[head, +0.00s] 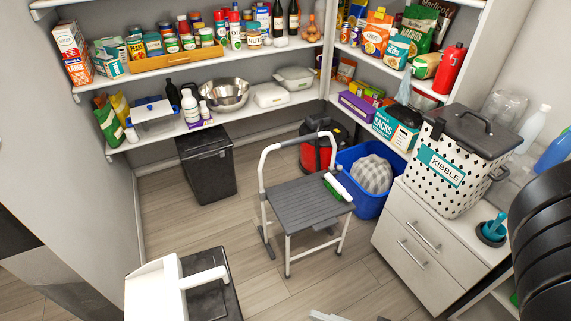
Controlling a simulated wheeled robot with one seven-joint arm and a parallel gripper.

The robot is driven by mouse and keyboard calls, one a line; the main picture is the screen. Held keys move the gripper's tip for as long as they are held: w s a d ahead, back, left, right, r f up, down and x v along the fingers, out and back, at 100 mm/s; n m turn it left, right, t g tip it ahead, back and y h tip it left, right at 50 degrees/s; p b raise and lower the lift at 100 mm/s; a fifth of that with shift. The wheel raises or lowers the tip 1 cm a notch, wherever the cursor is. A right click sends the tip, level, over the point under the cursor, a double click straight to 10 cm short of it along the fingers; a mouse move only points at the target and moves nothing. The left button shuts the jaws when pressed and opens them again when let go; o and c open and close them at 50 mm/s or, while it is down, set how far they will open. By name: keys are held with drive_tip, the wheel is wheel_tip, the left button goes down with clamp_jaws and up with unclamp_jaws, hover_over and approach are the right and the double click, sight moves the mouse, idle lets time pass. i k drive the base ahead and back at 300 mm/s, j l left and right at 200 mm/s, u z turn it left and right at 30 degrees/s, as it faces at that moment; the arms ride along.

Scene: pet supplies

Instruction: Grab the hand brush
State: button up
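A hand brush (337,187) with a green and white body lies on the grey top step of a folding step stool (306,198). It rests near the right edge of the step, set at a slant. My gripper cannot be made out in the head view. Black ribbed links, which look like my own arm, fill the right edge of the view, well apart from the brush.
A white drawer cabinet (410,254) with a kibble container (455,165) is to the right. A black trash bin (206,165) stands left. A white dustpan-like object (155,288) is front left. Floor before the stool looks mostly clear.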

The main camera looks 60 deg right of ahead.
sight(337, 190)
drive_tip(key=z, duration=1.65)
drive_tip(key=i+j+z, duration=0.2)
drive_tip(key=z, duration=0.15)
drive_tip(key=i+j+z, duration=0.15)
drive_tip(key=z, duration=0.2)
drive_tip(key=j, duration=0.1)
